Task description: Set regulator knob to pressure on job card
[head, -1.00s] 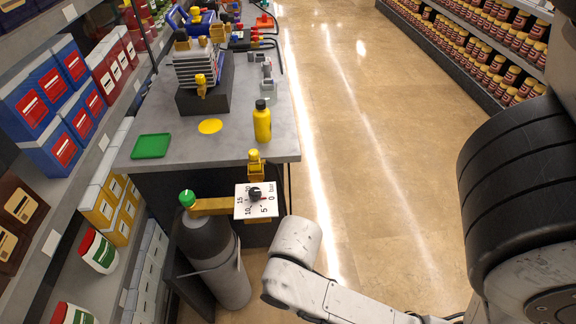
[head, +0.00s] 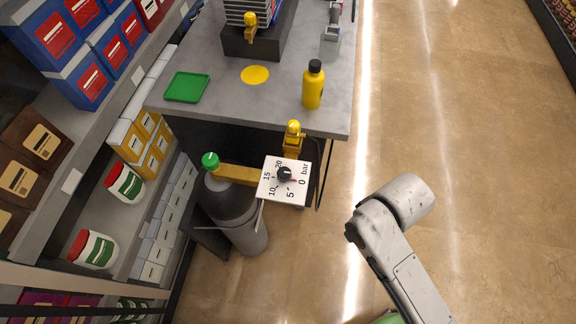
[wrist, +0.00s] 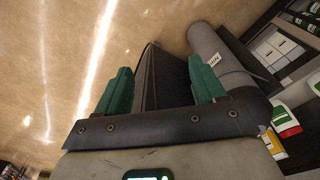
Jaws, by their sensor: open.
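The regulator's white dial plate (head: 270,191) shows at mid-frame in the head view, marked 0, 5, 10, 15, 20 and "bar". Its black knob (head: 285,174) sits in the middle, with a small red mark on the side toward the 0. A brass bar (head: 238,175) joins the regulator to the grey gas cylinder (head: 244,225) with a green cap (head: 210,160). I cannot make out a job card. In the wrist view my gripper (wrist: 160,66) is open and empty, its green fingers apart, with the cylinder (wrist: 215,50) beyond the right finger. The knob does not show there.
A grey workbench (head: 215,62) stands behind the regulator, with a yellow bottle (head: 313,86), a green tray (head: 187,87) and a yellow disc (head: 255,75). Stocked shelves (head: 72,182) line the left. The floor (head: 430,130) to the right is clear.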

